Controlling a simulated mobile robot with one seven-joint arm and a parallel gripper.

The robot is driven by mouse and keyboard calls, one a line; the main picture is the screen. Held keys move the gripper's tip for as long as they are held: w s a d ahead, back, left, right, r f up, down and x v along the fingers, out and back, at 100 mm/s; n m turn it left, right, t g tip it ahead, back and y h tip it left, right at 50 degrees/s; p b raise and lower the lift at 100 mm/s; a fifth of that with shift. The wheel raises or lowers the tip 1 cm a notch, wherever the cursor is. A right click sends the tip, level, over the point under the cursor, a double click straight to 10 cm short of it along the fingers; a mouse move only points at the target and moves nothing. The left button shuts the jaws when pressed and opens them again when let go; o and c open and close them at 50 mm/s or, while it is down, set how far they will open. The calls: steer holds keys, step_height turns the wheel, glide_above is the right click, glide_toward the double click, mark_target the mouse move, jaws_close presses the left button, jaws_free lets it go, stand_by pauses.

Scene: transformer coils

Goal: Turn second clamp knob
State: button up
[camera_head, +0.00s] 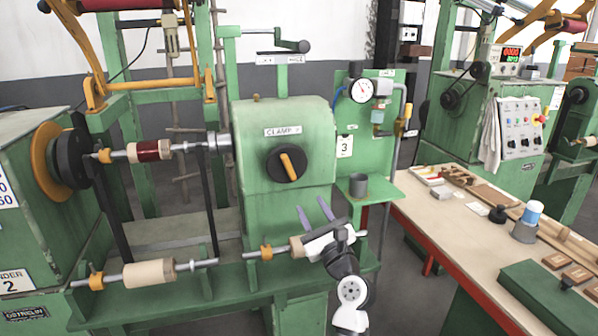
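The clamp knob (287,163) is a round black disc with an orange bar across it, on the front of a green housing (252,150). The bar is tilted, its upper end to the left. A label reading "CLAMP", its last character unclear, sits above the knob. My gripper (310,203) is below and slightly right of the knob in the picture, with its two bluish fingers spread and pointing up. Nothing shows between the fingers, and they appear apart from the knob. No other clamp knob can be made out for certain.
A horizontal shaft with a pale coil (149,272) runs low in front, passing behind my gripper. A dark red coil (150,150) sits on the upper shaft at left. A gauge (361,90) and grey cup (358,185) are right of the housing. A workbench (455,225) stands further right.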

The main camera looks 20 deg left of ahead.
mark_target(290, 169)
steer(key=p+x, duration=0.2)
steer(key=x, duration=1.1)
steer(key=shift+a+r+p, duration=0.15)
steer(key=shift+r+p, duration=0.05)
steer(key=shift+p, duration=0.2)
jaws_close()
